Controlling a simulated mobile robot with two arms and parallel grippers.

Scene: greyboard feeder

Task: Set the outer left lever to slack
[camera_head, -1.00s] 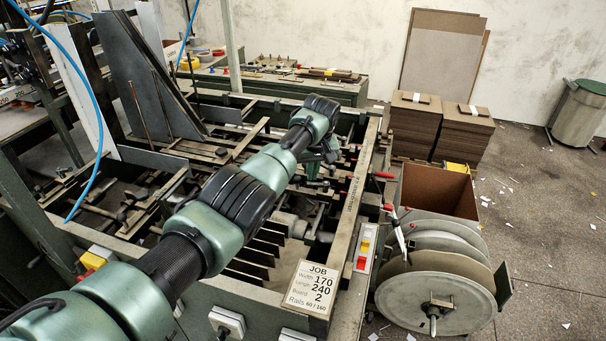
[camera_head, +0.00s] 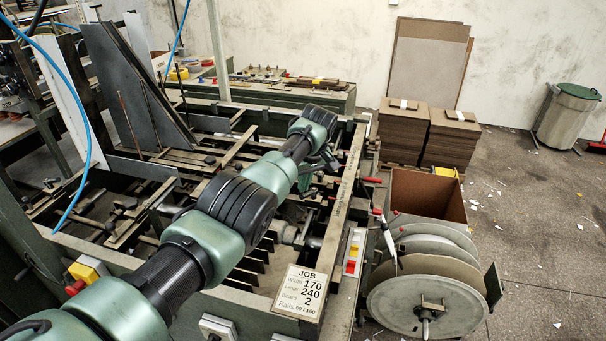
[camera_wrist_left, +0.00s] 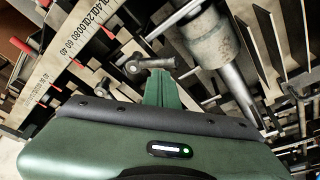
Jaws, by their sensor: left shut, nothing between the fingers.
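My left gripper (camera_head: 323,166) points down into the feeder frame, close inside its right-hand rail. In the left wrist view the gripper (camera_wrist_left: 159,76) shows as narrow green fingers, closed together and empty. A dark grey clamp lever (camera_wrist_left: 150,65) with a rounded hub lies right at the fingertips; whether they touch cannot be told. I cannot tell whether it is the outer left lever, nor its setting. In the head view my wrist and arm hide much of this area. My right gripper is out of view.
The numbered rail (camera_wrist_left: 72,52) runs beside the fingers, with red-tipped handles (camera_wrist_left: 108,32) near it. A thick metal cylinder (camera_wrist_left: 195,40) and rods lie close on the other side. In the head view a job card (camera_head: 300,292) and large reel (camera_head: 425,300) stand nearer.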

